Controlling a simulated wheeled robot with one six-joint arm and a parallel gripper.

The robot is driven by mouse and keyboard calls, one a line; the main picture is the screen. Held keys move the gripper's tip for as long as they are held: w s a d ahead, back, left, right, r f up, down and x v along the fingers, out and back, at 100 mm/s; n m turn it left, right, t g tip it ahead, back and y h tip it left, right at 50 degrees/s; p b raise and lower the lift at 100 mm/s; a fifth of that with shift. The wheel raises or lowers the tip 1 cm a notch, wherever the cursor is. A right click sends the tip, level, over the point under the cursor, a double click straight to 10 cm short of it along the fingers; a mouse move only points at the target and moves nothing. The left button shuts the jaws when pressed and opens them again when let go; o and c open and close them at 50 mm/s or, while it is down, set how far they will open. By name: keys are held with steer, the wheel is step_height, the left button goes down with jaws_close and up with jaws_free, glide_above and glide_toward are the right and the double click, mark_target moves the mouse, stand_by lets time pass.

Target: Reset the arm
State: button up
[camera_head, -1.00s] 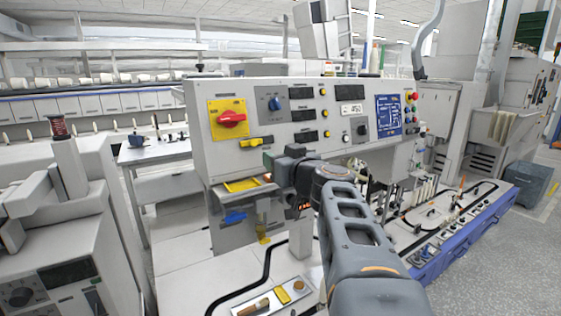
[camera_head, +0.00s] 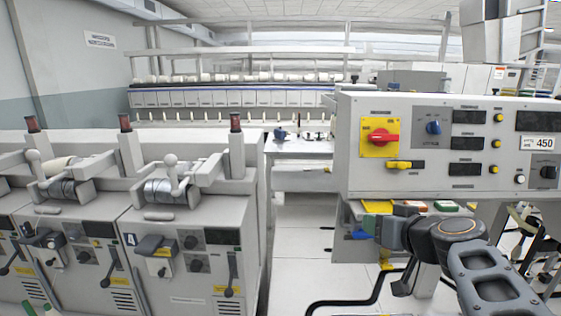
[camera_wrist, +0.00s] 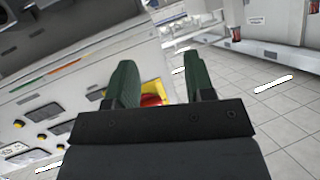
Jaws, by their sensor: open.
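My gripper (camera_wrist: 160,90) is open in the wrist view, with two green-padded fingers standing apart. I see nothing held between them. Beyond the fingers, the red knob (camera_wrist: 151,99) on a yellow plate shows in part behind the left finger. In the head view my arm (camera_head: 490,280) reaches in from the lower right corner, in front of the grey control panel (camera_head: 440,185). The fingers cannot be made out clearly in the head view.
The panel carries a red switch (camera_head: 380,137) on yellow and a blue knob (camera_head: 433,127). Grey machines (camera_head: 185,250) with levers stand at the left. A table (camera_head: 300,147) stands behind. Pale floor (camera_head: 305,240) lies open between the machines and the panel.

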steer(key=s+a+f+g+h+p, duration=0.1)
steer(key=s+a+f+g+p, duration=0.2)
steer(key=s, duration=0.3)
steer(key=s+a+f+g+h+p, duration=0.2)
steer(key=s+a+f+g+p, duration=0.1)
steer(key=s+f+g, duration=0.3)
steer(key=shift+s+f+p, duration=0.2)
steer(key=shift+s+p, duration=0.05)
steer(key=shift+p, duration=0.25)
steer(key=shift+a+m, duration=0.1)
steer(key=shift+m, duration=0.2)
steer(key=shift+c, duration=0.6)
stand_by(0.3)
